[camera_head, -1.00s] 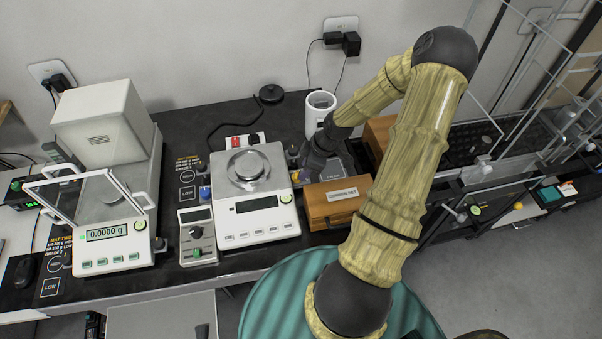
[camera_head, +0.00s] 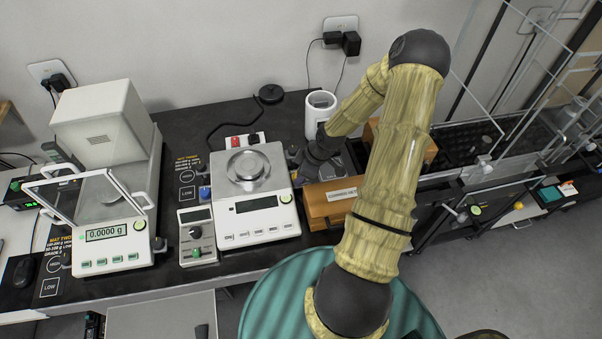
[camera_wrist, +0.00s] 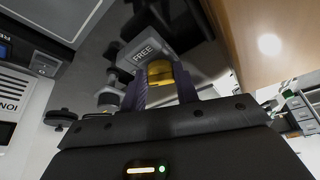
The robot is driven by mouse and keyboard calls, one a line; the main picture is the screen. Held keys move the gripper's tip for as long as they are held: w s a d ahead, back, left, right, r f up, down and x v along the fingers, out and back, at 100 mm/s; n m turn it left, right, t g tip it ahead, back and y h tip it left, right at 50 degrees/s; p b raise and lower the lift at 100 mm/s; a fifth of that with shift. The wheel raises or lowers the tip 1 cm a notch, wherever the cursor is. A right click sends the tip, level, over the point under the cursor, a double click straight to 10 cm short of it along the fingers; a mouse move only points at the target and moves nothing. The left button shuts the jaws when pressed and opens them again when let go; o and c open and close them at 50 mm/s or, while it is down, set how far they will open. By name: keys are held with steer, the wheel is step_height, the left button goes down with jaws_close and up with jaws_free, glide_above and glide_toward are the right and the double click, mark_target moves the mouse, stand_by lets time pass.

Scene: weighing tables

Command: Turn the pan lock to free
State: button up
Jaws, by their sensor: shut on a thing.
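The yellow knob of the pan lock (camera_wrist: 160,72) shows between my fingers in the wrist view, beside a grey plate marked FREE (camera_wrist: 143,52). My gripper (camera_wrist: 161,88) is shut on this knob. The knob's far side is hidden, and I cannot tell which position the lock is in. In the head view my gripper (camera_head: 300,160) is low at the right rear of the middle balance (camera_head: 262,221), and the lock is hidden there. The round pan (camera_head: 248,166) of that balance is empty.
A wooden box (camera_head: 325,207) stands just right of the middle balance, partly behind my arm. A white cup (camera_head: 319,108) stands behind my gripper. A balance with a glass shield and a 0.0000 g display (camera_head: 108,233) is at the left.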

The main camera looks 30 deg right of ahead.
steer(key=shift+m, duration=0.4)
steer(key=o, duration=0.7)
steer(key=p+v, duration=0.1)
steer(key=v, duration=1.6)
steer(key=shift+s+r, duration=0.15)
steer(key=shift+s, duration=0.15)
steer(key=shift+c, duration=0.2)
